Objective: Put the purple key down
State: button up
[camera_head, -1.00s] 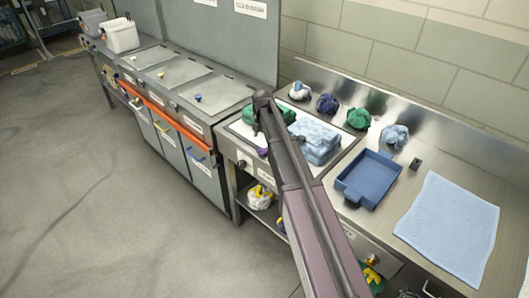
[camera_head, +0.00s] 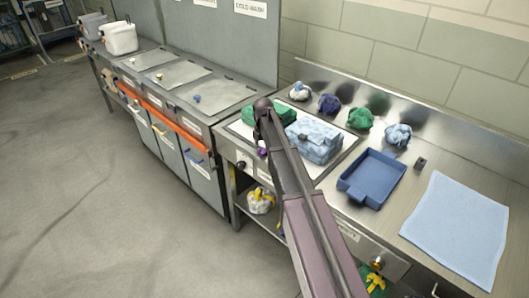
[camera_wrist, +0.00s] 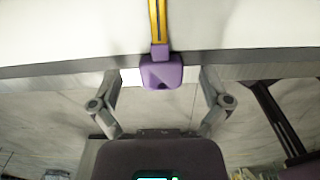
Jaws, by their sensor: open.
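The purple key (camera_wrist: 162,72) shows in the wrist view as a purple block with a yellow strip running up over a white surface. The block sits at the grey front edge of that surface. In the head view a small purple spot (camera_head: 262,152) shows beside my arm at the front of the white board (camera_head: 240,128). My arm hides most of the gripper there.
A green folded bundle (camera_head: 281,113) and a light blue bundle (camera_head: 315,142) lie on the board close to my arm. Several crumpled bags stand along the back. A blue tray (camera_head: 371,178) and a pale blue cloth (camera_head: 458,228) lie to the right. Lidded bins (camera_head: 210,95) stand left.

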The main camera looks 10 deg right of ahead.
aim_at(263, 149)
dwell(0.3)
jog(key=c, duration=1.2)
jog(key=shift+r, duration=0.2)
notch_tip(263, 149, up, 4)
jog(key=p, duration=0.4)
jog(key=shift+f, duration=0.15)
jog(key=s, duration=1)
jog(key=s+r+p, duration=0.1)
jog(key=s, duration=0.5)
jog(key=shift+a, duration=0.1)
